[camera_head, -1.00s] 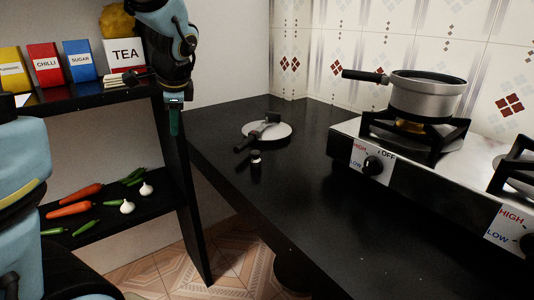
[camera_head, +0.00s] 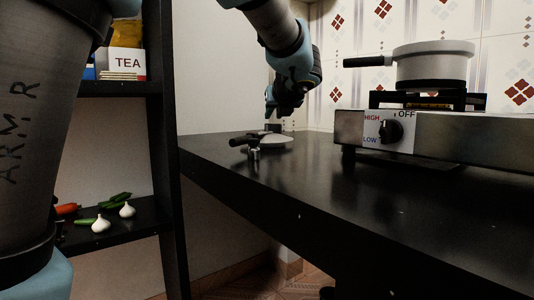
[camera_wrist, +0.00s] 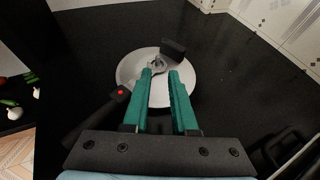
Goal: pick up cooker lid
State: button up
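The cooker lid is a pale round disc (camera_head: 274,144) lying on the dark counter; it also shows in the wrist view (camera_wrist: 186,95). A black grip (camera_wrist: 173,48) stands up from it on a grey stem. My gripper (camera_wrist: 160,73) has two green fingers, apart, over the disc with the grip's stem just beyond and between their tips. Contact cannot be told. In the head view my gripper (camera_head: 272,118) points down at the lid, its fingers small and dark.
A black handle with a red dot (camera_wrist: 97,115) lies at the lid's left. A small dark and silver item (camera_head: 254,154) stands in front. A pot (camera_head: 432,68) sits on the stove (camera_head: 475,137) to the right. A shelf (camera_head: 112,222) holds vegetables at left.

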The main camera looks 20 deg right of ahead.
aim_at(267, 126)
jog(key=x, duration=0.5)
jog(key=shift+w, duration=0.1)
jog(key=b+x, duration=0.1)
jog(key=x, duration=0.3)
jog(key=shift+w+a+f, duration=0.1)
jog(key=shift+a+f, duration=0.05)
jog(key=shift+f, duration=0.1)
jog(key=shift+w+f, duration=0.2)
jog(key=shift+w, duration=0.3)
jog(key=shift+c, duration=0.3)
grip_shut()
